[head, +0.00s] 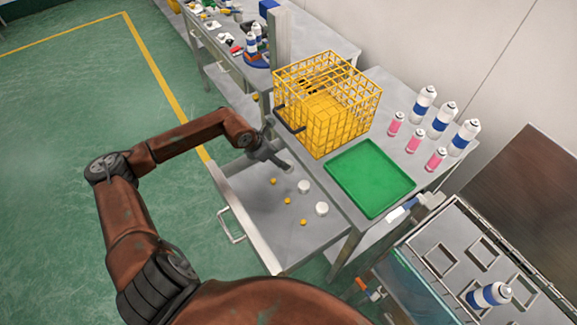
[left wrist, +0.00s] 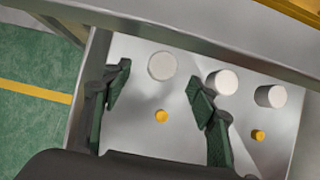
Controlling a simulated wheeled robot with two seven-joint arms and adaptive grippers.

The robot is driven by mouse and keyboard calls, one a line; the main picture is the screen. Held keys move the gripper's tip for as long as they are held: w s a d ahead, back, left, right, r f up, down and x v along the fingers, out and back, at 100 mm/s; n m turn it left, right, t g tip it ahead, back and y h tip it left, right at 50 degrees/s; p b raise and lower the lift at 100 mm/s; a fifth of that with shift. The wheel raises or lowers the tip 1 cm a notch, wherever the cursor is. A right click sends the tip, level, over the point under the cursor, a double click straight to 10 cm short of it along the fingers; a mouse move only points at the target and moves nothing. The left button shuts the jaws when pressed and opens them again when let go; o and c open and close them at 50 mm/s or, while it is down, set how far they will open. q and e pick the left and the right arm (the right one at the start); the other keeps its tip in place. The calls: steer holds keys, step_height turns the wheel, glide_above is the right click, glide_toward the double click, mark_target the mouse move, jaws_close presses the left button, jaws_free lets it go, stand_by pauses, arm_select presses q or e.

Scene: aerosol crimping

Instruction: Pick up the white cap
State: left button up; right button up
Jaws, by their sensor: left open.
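Three white caps stand in an open metal drawer. In the left wrist view they are one at the left (left wrist: 162,66), one in the middle (left wrist: 222,82) and one at the right (left wrist: 270,96). The head view shows two of them, one (head: 304,187) farther in and one (head: 321,208) nearer; the third does not show there. My left gripper (head: 282,163) is over the drawer, near its far end. In the left wrist view its fingers (left wrist: 158,82) are apart and empty, with the left white cap seen just beyond the gap between the tips. My right gripper is not in view.
Several small yellow caps (head: 287,200) lie in the drawer (head: 262,222). A yellow wire basket (head: 345,115) and a green tray (head: 370,178) sit on the table above it, close to my left gripper. Pink and blue-white bottles (head: 440,115) stand at the right.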

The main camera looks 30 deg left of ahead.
arm_select(q)
steer(key=x, duration=0.2)
steer(key=shift+w+f, duration=0.15)
steer(key=shift+f, duration=0.2)
steer(key=x, duration=0.1)
steer(key=b+x, duration=0.1)
steer(key=x, duration=0.1)
steer(key=b+x, duration=0.1)
steer(key=shift+d+f, duration=0.35)
steer(key=shift+r, duration=0.15)
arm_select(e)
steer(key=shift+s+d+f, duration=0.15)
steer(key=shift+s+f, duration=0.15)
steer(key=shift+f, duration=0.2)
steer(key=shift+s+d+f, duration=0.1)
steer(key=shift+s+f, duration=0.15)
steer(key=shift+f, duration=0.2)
arm_select(q)
steer(key=shift+c, duration=0.7)
steer(key=c, duration=0.7)
